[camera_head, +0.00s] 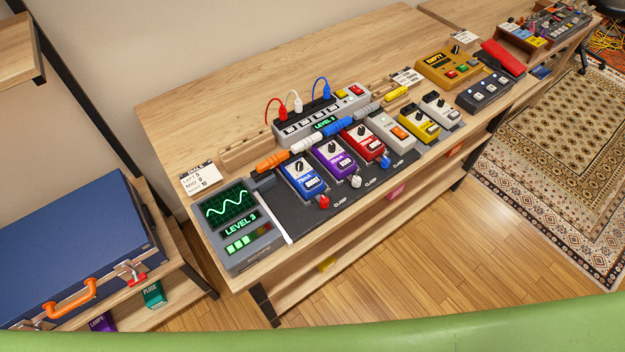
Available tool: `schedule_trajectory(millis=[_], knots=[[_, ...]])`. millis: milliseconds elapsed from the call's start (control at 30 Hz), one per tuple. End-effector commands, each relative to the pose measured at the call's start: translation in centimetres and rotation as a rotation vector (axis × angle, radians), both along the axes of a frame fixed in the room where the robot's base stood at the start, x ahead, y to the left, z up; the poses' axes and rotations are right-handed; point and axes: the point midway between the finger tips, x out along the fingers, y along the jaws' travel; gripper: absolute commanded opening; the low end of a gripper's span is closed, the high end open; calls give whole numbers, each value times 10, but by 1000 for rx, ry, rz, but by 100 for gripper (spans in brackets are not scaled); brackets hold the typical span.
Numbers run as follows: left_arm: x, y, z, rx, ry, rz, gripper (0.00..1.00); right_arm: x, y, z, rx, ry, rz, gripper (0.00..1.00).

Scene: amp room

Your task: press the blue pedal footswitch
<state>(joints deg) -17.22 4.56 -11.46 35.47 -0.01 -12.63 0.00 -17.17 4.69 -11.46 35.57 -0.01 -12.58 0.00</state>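The blue pedal (301,175) stands on the dark pedal board (300,224) near the front left of the wooden table. Neither of my grippers is in view.
An oscilloscope unit (238,225) reading LEVEL 3 stands left of the board. Behind the pedals are a patch box (318,113) with cables and a row of coloured plugs (338,127). A blue case (75,245) lies at left. A green edge (400,328) crosses the bottom.

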Motion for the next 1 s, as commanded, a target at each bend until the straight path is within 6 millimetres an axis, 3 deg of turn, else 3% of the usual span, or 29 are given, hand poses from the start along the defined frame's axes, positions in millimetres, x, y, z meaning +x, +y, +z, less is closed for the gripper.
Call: schedule_trajectory(millis=[33,100,1000], knots=[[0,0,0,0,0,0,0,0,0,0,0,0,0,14],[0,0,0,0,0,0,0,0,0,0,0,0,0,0],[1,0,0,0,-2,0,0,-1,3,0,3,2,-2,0]])
